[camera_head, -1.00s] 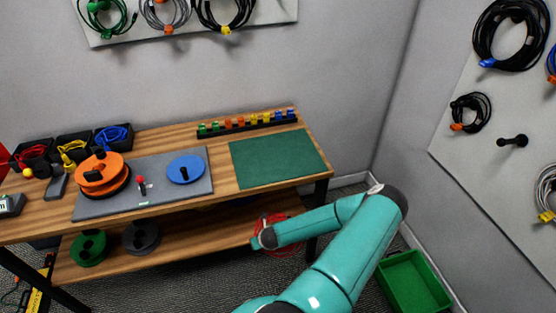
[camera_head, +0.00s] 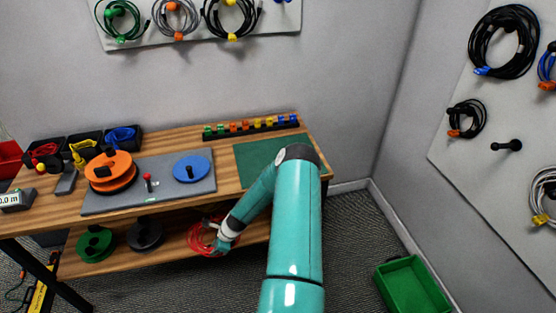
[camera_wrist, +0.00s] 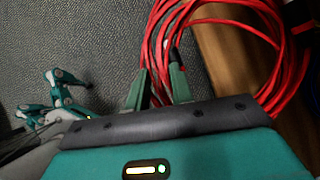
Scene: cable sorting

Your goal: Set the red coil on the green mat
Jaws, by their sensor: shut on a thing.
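The red coil (camera_head: 202,238) is at the front of the lower wooden shelf, beneath the tabletop. In the wrist view its loops (camera_wrist: 152,42) spread above and to the right of my fingers. My gripper (camera_head: 222,244) is at the coil's right side, and my arm hides part of it. In the wrist view my gripper (camera_wrist: 168,78) has its dark green fingers closed on red strands of the coil. The green mat (camera_head: 256,160) lies flat on the right of the tabletop; my arm covers its right part in the head view.
A grey board (camera_head: 205,190) with orange and blue spools lies left of the mat. A connector rack (camera_head: 250,127) runs behind the mat. Green and dark spools stand on the shelf left of the coil. A green bin (camera_head: 412,285) stands on the floor at right.

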